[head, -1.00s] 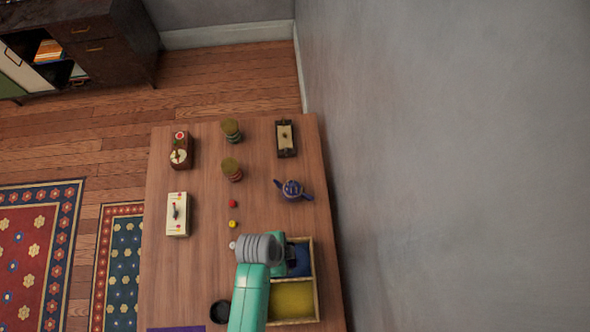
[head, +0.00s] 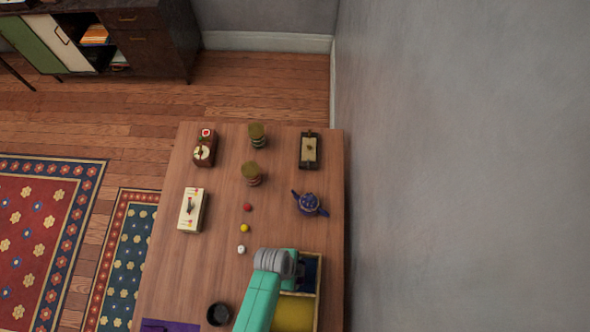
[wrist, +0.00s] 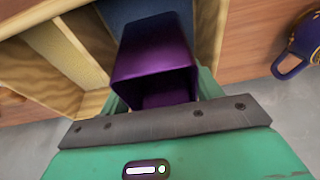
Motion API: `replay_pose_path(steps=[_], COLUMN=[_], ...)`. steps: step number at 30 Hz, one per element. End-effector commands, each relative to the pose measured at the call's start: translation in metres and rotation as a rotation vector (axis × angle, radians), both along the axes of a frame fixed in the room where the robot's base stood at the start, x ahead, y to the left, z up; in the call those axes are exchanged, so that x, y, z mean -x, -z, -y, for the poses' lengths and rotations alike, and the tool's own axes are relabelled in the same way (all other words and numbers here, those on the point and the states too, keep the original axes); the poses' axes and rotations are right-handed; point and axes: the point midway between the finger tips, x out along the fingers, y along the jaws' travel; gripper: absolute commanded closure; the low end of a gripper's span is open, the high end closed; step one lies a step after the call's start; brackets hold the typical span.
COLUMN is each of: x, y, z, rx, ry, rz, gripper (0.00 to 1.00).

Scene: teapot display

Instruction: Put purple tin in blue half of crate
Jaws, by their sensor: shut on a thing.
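The purple tin (wrist: 152,62) is in my gripper (wrist: 160,92), which is shut on it in the wrist view. The tin is dark, glossy and box-shaped. The blue half (wrist: 128,12) of the wooden crate (wrist: 75,42) shows just behind the tin. I cannot tell whether the tin is above the blue floor or touching it. In the head view my arm covers part of the crate (head: 319,292). The blue half (head: 312,268) is partly visible there, and the yellow half (head: 293,313) lies nearer the bottom. The tin cannot be made out in the head view.
A blue teapot (head: 309,204) stands just beyond the crate. Red (head: 247,207), yellow (head: 244,228) and white (head: 241,249) small balls lie left of it. A black bowl (head: 219,313) and a purple mat (head: 168,326) are lower left. A grey wall runs along the right.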

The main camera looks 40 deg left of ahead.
Motion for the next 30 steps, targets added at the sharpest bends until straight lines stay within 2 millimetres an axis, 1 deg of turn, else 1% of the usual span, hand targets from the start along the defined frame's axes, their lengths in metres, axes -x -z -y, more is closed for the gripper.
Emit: replay_pose_path(steps=[5,8,9,12,19,23,26,30], x=[0.0,0.0,0.0,0.0,0.0,0.001,0.004,0.01], y=[-0.001,0.003,0.003,0.002,0.002,-0.009,-0.031,-0.067], z=[0.0,0.0,0.0,0.0,0.0,-0.002,-0.006,-0.015], rx=[-0.001,0.0,0.0,0.0,0.0,-0.001,-0.002,-0.002], ry=[0.0,0.0,0.0,0.0,0.0,-0.001,0.0,0.0], rz=[0.001,0.0,0.0,0.0,0.0,0.002,0.003,0.003], gripper=[0.66,0.66,0.33,0.15,0.15,0.15,0.15,0.15])
